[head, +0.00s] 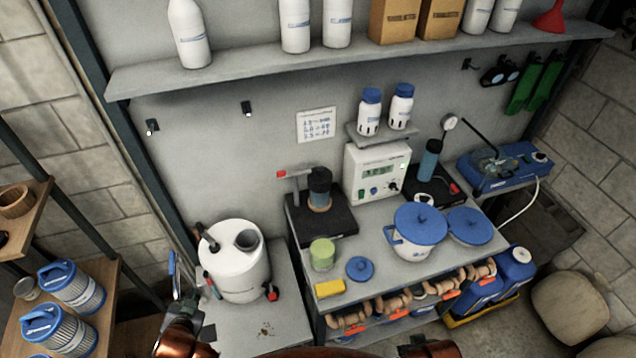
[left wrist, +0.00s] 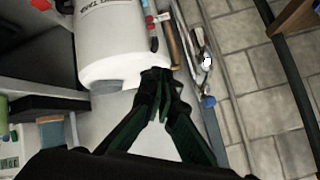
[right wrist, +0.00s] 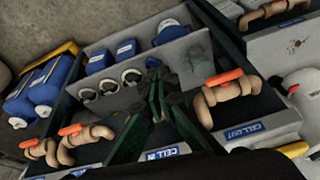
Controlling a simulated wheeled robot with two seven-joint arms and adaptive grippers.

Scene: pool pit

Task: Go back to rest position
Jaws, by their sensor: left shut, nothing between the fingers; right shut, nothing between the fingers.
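My left gripper (left wrist: 163,85) is shut and empty in the left wrist view. Its tips appear in front of the lower end of a white tank (left wrist: 108,45); whether they touch it I cannot tell. In the head view the same white tank (head: 236,262) stands at the lower left, and my copper-coloured left arm comes in below it. My right gripper (right wrist: 158,78) is shut and empty in the right wrist view. In the head view only a part of my right arm shows at the bottom edge.
A bench (head: 345,262) holds a blue-lidded pot (head: 412,247), a yellow sponge (head: 329,288) and a white meter (head: 375,172). Pipes with valves (head: 397,303) run along its front. Blue jugs (head: 513,268) stand at the right. Filter cartridges (head: 58,330) sit on the left shelf.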

